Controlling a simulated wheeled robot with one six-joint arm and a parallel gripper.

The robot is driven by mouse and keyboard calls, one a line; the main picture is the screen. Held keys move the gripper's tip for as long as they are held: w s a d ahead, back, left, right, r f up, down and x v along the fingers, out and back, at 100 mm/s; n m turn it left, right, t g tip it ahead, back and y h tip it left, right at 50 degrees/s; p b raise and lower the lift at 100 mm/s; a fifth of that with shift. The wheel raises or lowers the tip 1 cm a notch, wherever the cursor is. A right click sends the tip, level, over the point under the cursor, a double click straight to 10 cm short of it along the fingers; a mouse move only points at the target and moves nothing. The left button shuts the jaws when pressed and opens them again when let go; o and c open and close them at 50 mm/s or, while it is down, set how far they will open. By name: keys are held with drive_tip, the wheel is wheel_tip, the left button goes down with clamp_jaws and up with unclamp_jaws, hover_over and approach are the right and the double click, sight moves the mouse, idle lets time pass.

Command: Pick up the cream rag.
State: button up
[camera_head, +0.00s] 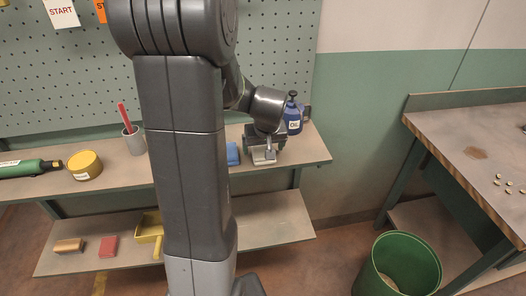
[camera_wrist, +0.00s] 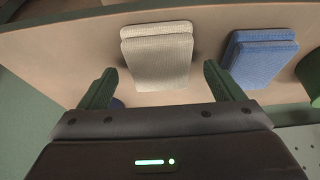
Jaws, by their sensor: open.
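The cream rag (camera_wrist: 158,58) is a folded, layered cloth lying flat on the upper shelf. In the wrist view it lies ahead of my gripper (camera_wrist: 158,84), roughly centred between the two dark green fingers. The fingers are apart and empty, and the rag's near edge is close to the line of their tips. I cannot tell whether they touch it. In the head view the rag (camera_head: 264,157) shows just below my gripper (camera_head: 264,146), near the right end of the shelf, partly hidden by the gripper.
A folded blue rag (camera_wrist: 262,55) lies beside the cream one. A grey cup (camera_head: 134,143) and a yellow tin (camera_head: 85,165) stand further left on the shelf (camera_head: 311,153). A green bin (camera_head: 407,264) stands on the floor.

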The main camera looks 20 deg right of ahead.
drive_tip(key=shift+w+f, duration=0.1)
drive_tip(key=shift+f, duration=0.15)
drive_tip(key=shift+f+b, duration=0.25)
drive_tip(key=shift+b, duration=0.1)
idle(0.4)
drive_tip(key=shift+c, duration=0.5)
drive_tip(key=c, duration=1)
